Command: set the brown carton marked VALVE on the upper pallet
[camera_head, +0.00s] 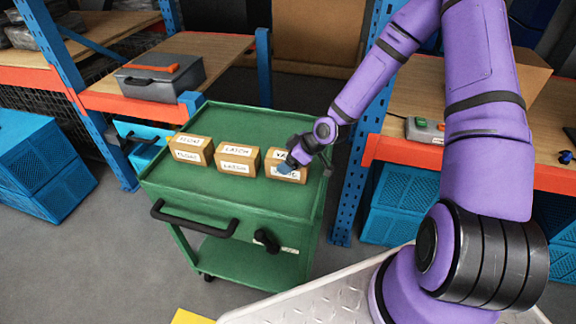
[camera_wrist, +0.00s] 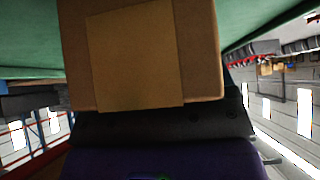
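The brown carton whose label begins "VA" (camera_head: 272,170) stands at the right of a row of three on the green cart's top. My gripper (camera_head: 288,165) is at this carton and covers part of its top and front labels. In the wrist view a plain brown carton face (camera_wrist: 140,55) fills the upper middle, very close to the dark gripper body. The fingers are not clear in either view, so I cannot tell whether they are closed on it. I cannot make out an upper pallet in these views.
The green cart (camera_head: 240,206) also bears a carton marked LATCH (camera_head: 236,158) and another labelled carton (camera_head: 193,149) to its left. A grey toolbox (camera_head: 163,80) sits on the left shelf. Blue rack posts (camera_head: 352,190) and orange-edged shelves flank the cart.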

